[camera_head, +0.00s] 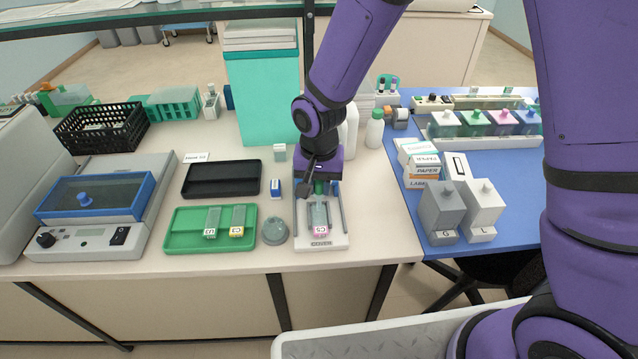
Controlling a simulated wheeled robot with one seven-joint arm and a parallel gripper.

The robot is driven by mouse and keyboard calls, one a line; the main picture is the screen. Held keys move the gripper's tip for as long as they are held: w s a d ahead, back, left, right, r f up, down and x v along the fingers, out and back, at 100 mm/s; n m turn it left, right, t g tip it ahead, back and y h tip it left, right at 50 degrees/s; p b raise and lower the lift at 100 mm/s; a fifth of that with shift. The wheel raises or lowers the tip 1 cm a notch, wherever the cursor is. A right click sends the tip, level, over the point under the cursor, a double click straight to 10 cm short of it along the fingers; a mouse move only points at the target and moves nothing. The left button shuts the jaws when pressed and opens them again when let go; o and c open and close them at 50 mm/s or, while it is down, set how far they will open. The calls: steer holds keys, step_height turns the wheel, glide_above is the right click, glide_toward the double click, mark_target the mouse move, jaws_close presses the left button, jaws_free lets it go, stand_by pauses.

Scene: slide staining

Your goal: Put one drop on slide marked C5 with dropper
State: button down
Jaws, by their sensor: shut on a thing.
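My gripper (319,183) points down over a white slide stand (342,238) at the front middle of the bench. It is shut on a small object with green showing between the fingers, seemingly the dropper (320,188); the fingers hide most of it. A slide with a pink label (320,229) lies on the stand, below and in front of my gripper. The label marks are too small to read surely.
A round grey lidded dish (275,231) and a small blue-white bottle (275,188) stand just left of the stand. A black tray (222,179) lies behind the green tray. Grey and white boxes (441,208) stand to the right on a blue mat (513,190).

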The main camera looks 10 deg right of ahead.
steer(key=shift+f, duration=0.45)
stand_by(0.7)
stand_by(0.4)
steer(key=shift+r, duration=3.5)
